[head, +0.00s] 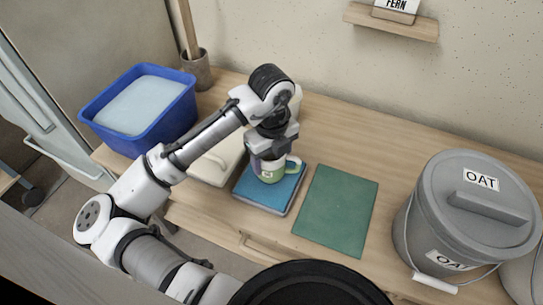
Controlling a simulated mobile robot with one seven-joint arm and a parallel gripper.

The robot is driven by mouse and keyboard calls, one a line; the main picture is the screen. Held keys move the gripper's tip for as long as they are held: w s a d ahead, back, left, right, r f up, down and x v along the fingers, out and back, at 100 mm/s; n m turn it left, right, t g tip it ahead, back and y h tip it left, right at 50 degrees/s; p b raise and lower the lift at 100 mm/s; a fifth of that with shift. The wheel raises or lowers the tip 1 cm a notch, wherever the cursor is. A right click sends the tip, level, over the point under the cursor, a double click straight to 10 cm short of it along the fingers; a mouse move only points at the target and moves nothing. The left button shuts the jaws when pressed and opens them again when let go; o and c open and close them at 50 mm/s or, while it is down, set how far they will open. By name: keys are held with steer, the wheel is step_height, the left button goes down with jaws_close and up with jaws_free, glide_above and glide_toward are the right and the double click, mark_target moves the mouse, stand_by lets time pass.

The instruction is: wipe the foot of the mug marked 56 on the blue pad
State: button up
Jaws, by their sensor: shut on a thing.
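A green mug (268,174) with a small white mark on its side is at the blue pad (265,205), its handle to the right. The number on the mark is too small to read. My gripper (268,157) comes down from above and is shut on the mug. The mug's foot is at the pad's surface or just over it; I cannot tell if they touch. The mug looks about upright. My fingers and wrist hide its upper part.
A green mat (337,210) lies right of the pad. A grey lidded bucket marked OAT (462,215) stands at the right. A blue tub (143,105) of pale liquid is at the left, near a pot (197,70). A cream slab (216,162) lies left of the pad.

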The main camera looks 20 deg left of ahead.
steer(key=shift+f+b, duration=0.5)
steer(key=shift+f, duration=0.1)
stand_by(0.3)
steer(key=shift+w+d, duration=0.1)
steer(key=shift+w, duration=1.65)
steer(key=shift+s+f, duration=0.1)
steer(key=shift+s, duration=3.45)
steer(key=shift+w, duration=3.6)
steer(key=shift+s, duration=3.55)
